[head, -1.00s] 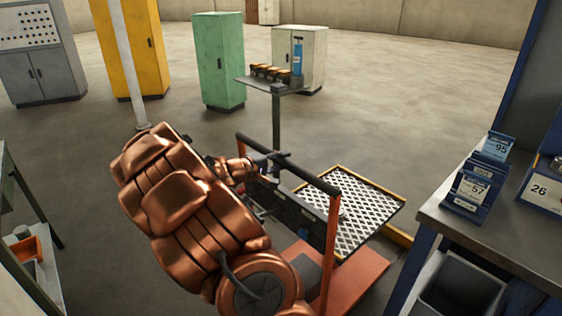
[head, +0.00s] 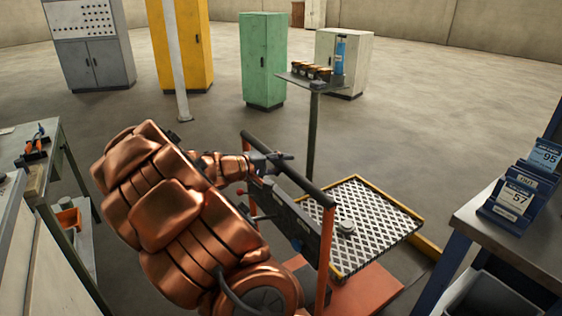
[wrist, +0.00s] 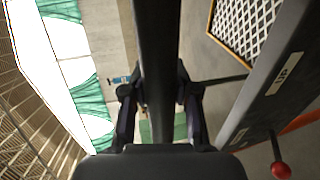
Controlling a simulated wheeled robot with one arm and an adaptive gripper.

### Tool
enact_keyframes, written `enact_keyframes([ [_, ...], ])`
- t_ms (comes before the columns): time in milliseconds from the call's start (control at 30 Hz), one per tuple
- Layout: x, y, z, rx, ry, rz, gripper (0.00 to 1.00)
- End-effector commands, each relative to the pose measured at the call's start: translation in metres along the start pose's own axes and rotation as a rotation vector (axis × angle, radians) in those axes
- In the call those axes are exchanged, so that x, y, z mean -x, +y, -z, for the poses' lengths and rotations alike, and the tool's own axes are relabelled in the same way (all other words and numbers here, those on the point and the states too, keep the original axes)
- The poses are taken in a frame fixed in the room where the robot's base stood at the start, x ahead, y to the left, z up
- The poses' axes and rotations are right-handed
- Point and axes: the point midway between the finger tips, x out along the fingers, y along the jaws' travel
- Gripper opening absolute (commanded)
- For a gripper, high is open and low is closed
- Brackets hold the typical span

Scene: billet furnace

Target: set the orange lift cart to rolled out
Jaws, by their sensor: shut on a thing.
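The orange lift cart (head: 358,295) stands at the lower middle of the head view. It has orange uprights, a dark push bar (head: 290,172) across their tops and a raised platform (head: 372,222) with a diamond mesh top and yellow rim. In the wrist view the dark bar (wrist: 158,70) runs between my gripper's fingers (wrist: 160,95). A red-knobbed lever (wrist: 281,170) shows on the cart there. My arm hides part of the cart's near side.
A workbench with card holders (head: 518,195) stands close on the right. Another bench (head: 50,160) is at the left. A small stand (head: 313,84) with several items is behind the cart, with a green cabinet (head: 262,60) beyond. Open floor lies right of the stand.

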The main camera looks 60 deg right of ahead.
Motion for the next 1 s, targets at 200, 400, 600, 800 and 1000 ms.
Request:
enact_keyframes([
  [200,-0.005,0.014,-0.004,-0.004,-0.012,-0.024,0.0],
  [400,0.004,0.015,-0.003,-0.005,-0.003,-0.029,0.24],
  [600,0.002,0.013,-0.002,-0.004,-0.002,-0.025,0.45],
  [800,0.002,0.011,-0.002,-0.004,-0.004,-0.022,0.54],
  [1000,0.002,0.011,-0.002,-0.003,-0.004,-0.021,0.54],
])
